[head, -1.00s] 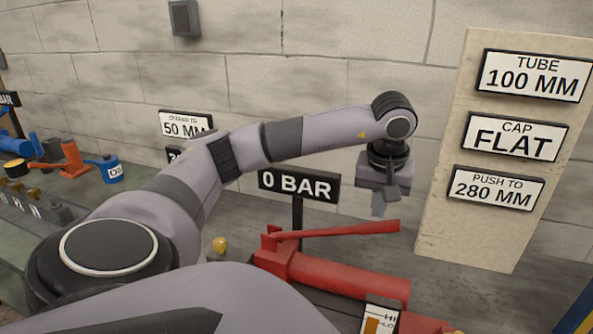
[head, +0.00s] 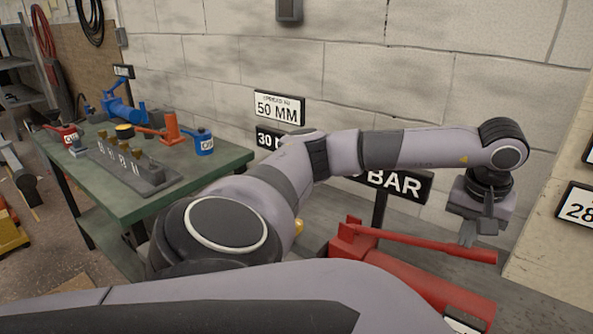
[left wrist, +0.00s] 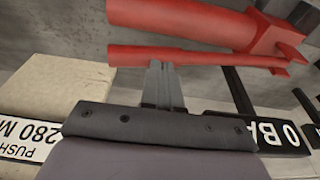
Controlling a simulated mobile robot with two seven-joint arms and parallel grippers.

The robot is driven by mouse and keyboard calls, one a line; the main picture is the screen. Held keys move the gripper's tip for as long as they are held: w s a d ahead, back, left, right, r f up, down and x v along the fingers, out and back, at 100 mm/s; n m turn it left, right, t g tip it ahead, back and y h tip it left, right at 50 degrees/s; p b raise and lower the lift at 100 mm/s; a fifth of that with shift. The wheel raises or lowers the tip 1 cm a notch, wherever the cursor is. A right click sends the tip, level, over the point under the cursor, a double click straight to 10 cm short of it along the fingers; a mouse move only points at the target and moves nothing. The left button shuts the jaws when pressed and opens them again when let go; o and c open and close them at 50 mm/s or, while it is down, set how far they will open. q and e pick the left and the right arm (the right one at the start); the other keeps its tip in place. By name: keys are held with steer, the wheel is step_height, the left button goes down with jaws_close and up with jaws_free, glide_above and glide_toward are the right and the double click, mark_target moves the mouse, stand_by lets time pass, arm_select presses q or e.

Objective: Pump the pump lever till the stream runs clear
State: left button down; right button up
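The red pump lever (head: 425,244) is a long bar that slopes slightly down to the right above the red pump body (head: 400,280). It also crosses the upper part of the left wrist view (left wrist: 200,56). My left gripper (head: 478,240) hangs pointing down near the lever's free end. In the left wrist view its two grey fingers (left wrist: 161,68) are close together with nothing seen between them, and their tips lie right by the lever; I cannot tell whether they touch it. No stream shows. My right gripper is not in view.
A BAR sign (head: 400,186) stands behind the lever, partly hidden by my left arm. A board with signs (head: 560,240) stands at the right.

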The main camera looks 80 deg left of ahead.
mark_target(458, 256)
arm_select(q)
steer(key=b+x, duration=0.2)
steer(key=x, duration=0.1)
steer(key=b+x, duration=0.1)
steer(key=x, duration=0.1)
steer(key=shift+s+d+f, duration=0.2)
steer(key=shift+s+d, duration=0.05)
steer(key=shift+s, duration=0.2)
steer(key=shift+f, duration=0.15)
steer(key=shift+r, duration=0.5)
steer(key=p+v, duration=0.4)
steer(key=w+a+p+v, duration=0.1)
steer(key=p+v, duration=0.1)
steer(key=shift+d+r, duration=0.15)
steer(key=shift+r, duration=0.4)
steer(key=shift+r+p, duration=0.25)
steer(key=shift+p, duration=0.05)
steer(key=shift+f, duration=0.1)
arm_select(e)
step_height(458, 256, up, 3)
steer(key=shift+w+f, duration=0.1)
arm_select(q)
steer(key=shift+f, duration=0.1)
